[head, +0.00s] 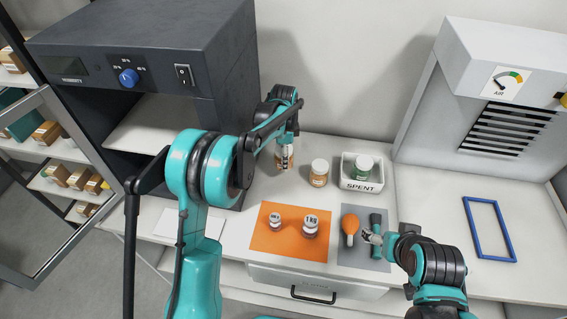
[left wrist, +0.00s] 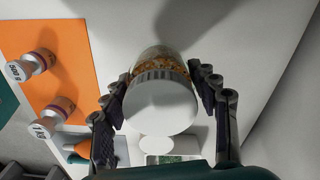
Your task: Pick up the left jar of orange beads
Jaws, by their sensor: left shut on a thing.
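The left jar of orange beads (head: 278,163) is at the back of the table, partly hidden behind my left gripper (head: 287,158). In the left wrist view the jar (left wrist: 160,98) has a white ribbed lid and orange beads, with a finger on each side. My left gripper is shut on it; I cannot tell if the jar is clear of the table. A second jar of orange beads (head: 319,174) stands to its right. My right gripper (head: 369,236) is over the grey mat at the right, too small to tell its jaws.
A white SPENT tray (head: 361,186) holds a green jar (head: 364,165). Two weights (head: 310,226) stand on an orange mat (head: 271,241). An orange bulb (head: 350,225) and a dark teal tool (head: 376,221) lie on the grey mat (head: 352,256). A dark cabinet (head: 213,90) stands left.

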